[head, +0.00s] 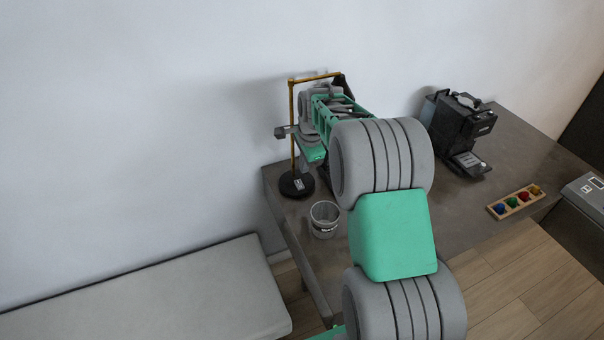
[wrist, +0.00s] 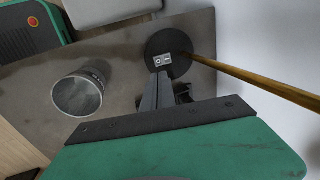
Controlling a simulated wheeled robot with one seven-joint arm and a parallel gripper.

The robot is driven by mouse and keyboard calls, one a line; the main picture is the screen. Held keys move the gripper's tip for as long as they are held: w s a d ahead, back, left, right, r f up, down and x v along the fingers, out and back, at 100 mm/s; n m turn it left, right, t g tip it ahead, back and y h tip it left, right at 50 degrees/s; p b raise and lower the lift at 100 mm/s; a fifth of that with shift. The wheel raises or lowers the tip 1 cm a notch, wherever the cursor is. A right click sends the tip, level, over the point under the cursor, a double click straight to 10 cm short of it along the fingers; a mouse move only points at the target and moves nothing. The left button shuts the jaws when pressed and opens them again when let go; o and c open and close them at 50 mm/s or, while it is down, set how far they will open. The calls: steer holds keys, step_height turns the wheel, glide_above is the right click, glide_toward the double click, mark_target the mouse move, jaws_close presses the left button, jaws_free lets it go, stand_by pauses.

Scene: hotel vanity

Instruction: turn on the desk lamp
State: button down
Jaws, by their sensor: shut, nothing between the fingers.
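The desk lamp has a thin brass pole (head: 291,122), a dark shade (head: 344,86) partly behind my arm, and a round black base (head: 294,188). I see no glow from it. In the wrist view its base (wrist: 165,42) carries a small pale switch plate (wrist: 163,60), and the brass pole (wrist: 255,83) runs off to the right. My gripper (wrist: 158,78) is shut and empty, pointing down at the base with its tips right by the switch plate. I cannot tell whether they touch it. In the head view my gripper (head: 305,170) is above the base.
A grey cup (head: 324,220) stands on the dark desk (head: 455,215) close to the lamp base; it also shows in the wrist view (wrist: 78,95). A black coffee machine (head: 461,128) and a wooden tray of coloured pieces (head: 496,211) are to the right. A wall is behind.

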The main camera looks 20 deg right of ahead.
mark_target(298, 181)
steer(key=v, duration=0.4)
steer(key=shift+s+a+r, duration=0.1)
steer(key=shift+s+r, duration=0.05)
steer(key=shift+r, duration=0.1)
steer(key=shift+f+b, duration=0.15)
steer(key=shift+b, duration=0.15)
steer(key=b, duration=0.2)
steer(key=w+b, duration=0.1)
steer(key=b, duration=0.1)
steer(key=shift+w+r+t, duration=0.2)
steer(key=shift+r+t, duration=0.1)
steer(key=shift+f, duration=0.1)
steer(key=x, duration=1.4)
